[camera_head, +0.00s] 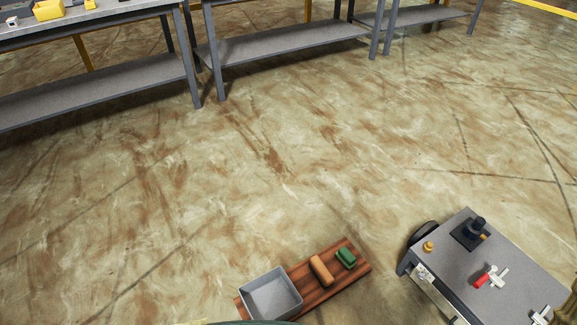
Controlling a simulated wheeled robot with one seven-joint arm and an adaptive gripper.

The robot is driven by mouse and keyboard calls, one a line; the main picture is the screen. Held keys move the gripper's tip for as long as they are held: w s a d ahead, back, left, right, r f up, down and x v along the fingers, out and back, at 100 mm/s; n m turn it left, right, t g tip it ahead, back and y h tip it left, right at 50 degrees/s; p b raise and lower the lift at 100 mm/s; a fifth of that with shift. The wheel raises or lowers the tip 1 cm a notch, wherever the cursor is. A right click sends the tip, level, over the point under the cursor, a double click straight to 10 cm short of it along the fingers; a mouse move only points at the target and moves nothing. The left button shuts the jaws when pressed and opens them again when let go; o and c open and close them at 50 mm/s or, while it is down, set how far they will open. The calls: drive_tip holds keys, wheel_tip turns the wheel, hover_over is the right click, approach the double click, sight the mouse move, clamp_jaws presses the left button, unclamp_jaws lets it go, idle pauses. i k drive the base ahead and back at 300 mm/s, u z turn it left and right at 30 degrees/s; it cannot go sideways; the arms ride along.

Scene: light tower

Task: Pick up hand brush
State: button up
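No object shows clearly enough to be named the hand brush for certain. A tan-orange oblong block (321,270), perhaps a brush seen from above, lies on a reddish-brown wooden board (302,277) at the bottom centre. A small green block-shaped item (346,257) lies to its right on the same board; its bristles or details are too small to tell. My gripper is not in view.
A grey open bin (270,294) stands on the board's left end. A grey-topped cart (512,277) with a red-handled tool (485,279) and other small items is at the lower right. Grey workbenches (95,90) line the back. The stained floor (290,150) between is clear.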

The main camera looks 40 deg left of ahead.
sight(326, 278)
drive_tip(key=u, duration=0.8)
drive_tip(key=k, duration=0.5)
drive_tip(key=u, duration=1.15)
drive_tip(key=i, duration=0.65)
drive_tip(key=z, duration=0.85)
